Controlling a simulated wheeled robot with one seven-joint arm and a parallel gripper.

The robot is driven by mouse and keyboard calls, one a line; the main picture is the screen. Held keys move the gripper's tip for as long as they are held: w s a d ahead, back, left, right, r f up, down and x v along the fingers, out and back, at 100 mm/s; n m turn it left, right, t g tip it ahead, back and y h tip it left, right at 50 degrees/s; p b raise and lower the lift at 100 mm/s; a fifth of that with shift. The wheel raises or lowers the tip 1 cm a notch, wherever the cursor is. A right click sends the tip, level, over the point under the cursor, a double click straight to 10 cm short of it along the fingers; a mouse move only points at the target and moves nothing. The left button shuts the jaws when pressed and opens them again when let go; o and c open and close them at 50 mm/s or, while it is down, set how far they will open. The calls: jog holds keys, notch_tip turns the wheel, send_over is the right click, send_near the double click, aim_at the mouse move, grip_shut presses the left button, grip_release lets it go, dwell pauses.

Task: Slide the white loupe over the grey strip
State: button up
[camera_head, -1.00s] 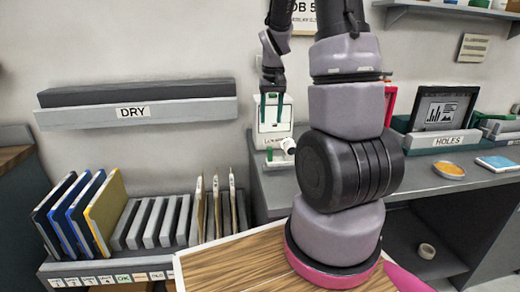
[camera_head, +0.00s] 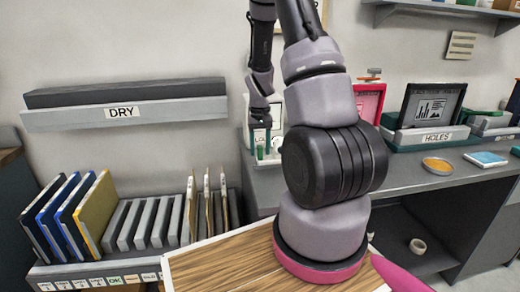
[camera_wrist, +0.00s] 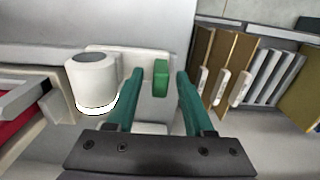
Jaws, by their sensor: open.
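My gripper (camera_wrist: 159,76) is open, its two green fingers on either side of a small green block (camera_wrist: 161,78) in the wrist view. I cannot tell whether they touch it. The block stands on a white plate (camera_wrist: 128,60). A white cylinder with a grey top, probably the white loupe (camera_wrist: 92,82), stands just left of the left finger, outside the jaws. In the head view my gripper (camera_head: 261,135) is low in front of the white unit at the left end of the counter, and my arm hides much of it. I cannot make out the grey strip.
A rack with blue and yellow folders (camera_head: 75,215) and grey dividers stands at left, below the DRY shelf (camera_head: 125,105). The HOLES unit (camera_head: 430,120), an orange dish (camera_head: 438,165) and a blue pad (camera_head: 486,159) occupy the counter (camera_head: 410,184) at right.

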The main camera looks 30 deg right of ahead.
grip_shut()
dwell(1.5)
